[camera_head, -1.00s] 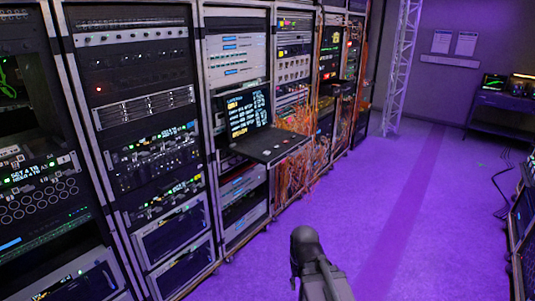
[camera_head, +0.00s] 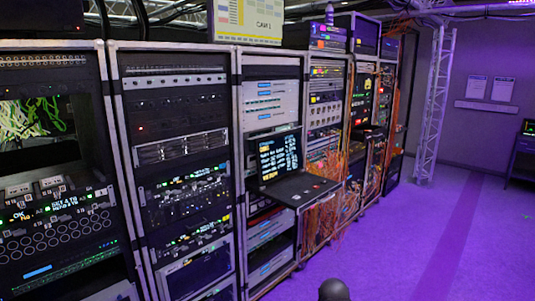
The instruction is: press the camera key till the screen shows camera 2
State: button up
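A screen (camera_head: 247,20) stands on top of the racks at the upper middle, cut by the top edge. It has a yellow and white panel and a label that seems to read "CAM 1". A second, dark screen (camera_head: 279,156) with lines of text stands over a pulled-out console shelf (camera_head: 302,189) in the middle rack. Small marks or keys show on the shelf, too small to read. I cannot tell which key is the camera key. A dark rounded part of my arm shows at the bottom edge. My gripper is not in view.
Racks of equipment run from the left to the back middle, with orange cables (camera_head: 324,222) hanging beside the shelf. A white truss post (camera_head: 434,105) stands behind at the right. The purple floor (camera_head: 410,250) in front is clear.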

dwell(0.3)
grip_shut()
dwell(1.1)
